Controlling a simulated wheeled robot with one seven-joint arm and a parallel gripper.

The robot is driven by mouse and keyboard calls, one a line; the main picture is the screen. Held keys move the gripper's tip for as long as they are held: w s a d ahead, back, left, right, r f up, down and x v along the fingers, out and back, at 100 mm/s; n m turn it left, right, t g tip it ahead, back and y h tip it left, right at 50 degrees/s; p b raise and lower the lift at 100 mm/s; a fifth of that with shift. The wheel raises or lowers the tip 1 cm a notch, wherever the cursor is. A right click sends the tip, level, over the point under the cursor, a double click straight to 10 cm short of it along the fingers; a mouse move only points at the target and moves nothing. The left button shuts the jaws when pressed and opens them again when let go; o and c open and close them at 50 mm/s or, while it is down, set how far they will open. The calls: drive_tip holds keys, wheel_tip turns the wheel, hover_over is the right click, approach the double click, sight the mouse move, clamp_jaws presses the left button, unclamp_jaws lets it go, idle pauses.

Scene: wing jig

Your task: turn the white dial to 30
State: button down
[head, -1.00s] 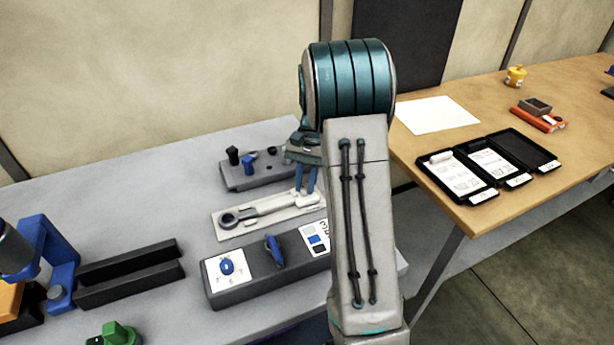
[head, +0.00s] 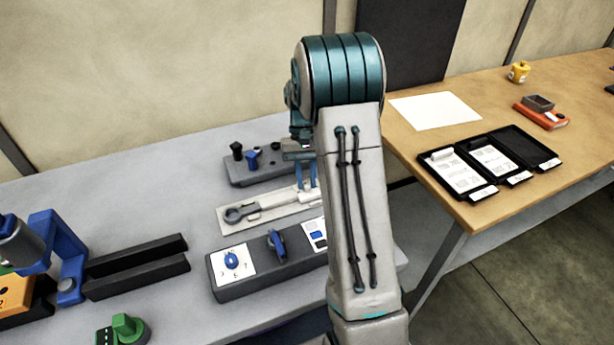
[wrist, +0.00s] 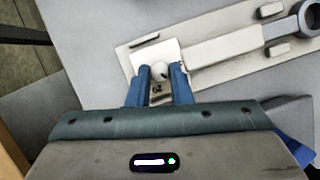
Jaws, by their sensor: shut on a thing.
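The white dial (wrist: 159,69) is a small pale knob in the wrist view, on a white marked plate at the handle end of a wrench-shaped tool. My gripper (wrist: 160,74) has its two blue fingers shut on the dial from either side. A few dark marks show on the plate between the fingers, too small to read. In the head view my gripper (head: 306,178) reaches down at the right end of the tool, and my arm hides the dial there.
The wrench-shaped tool (head: 268,206) lies on a pale board. In front is a grey box with a blue dial (head: 232,260) and a blue lever (head: 276,243). Behind is a grey block with knobs (head: 246,175). Black rails (head: 137,268) lie left.

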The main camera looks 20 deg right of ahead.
drive_tip(key=c, duration=1.3)
unclamp_jaws()
drive_tip(key=v, duration=1.3)
drive_tip(key=shift+w+r, duration=0.2)
drive_tip(key=shift+r, duration=0.1)
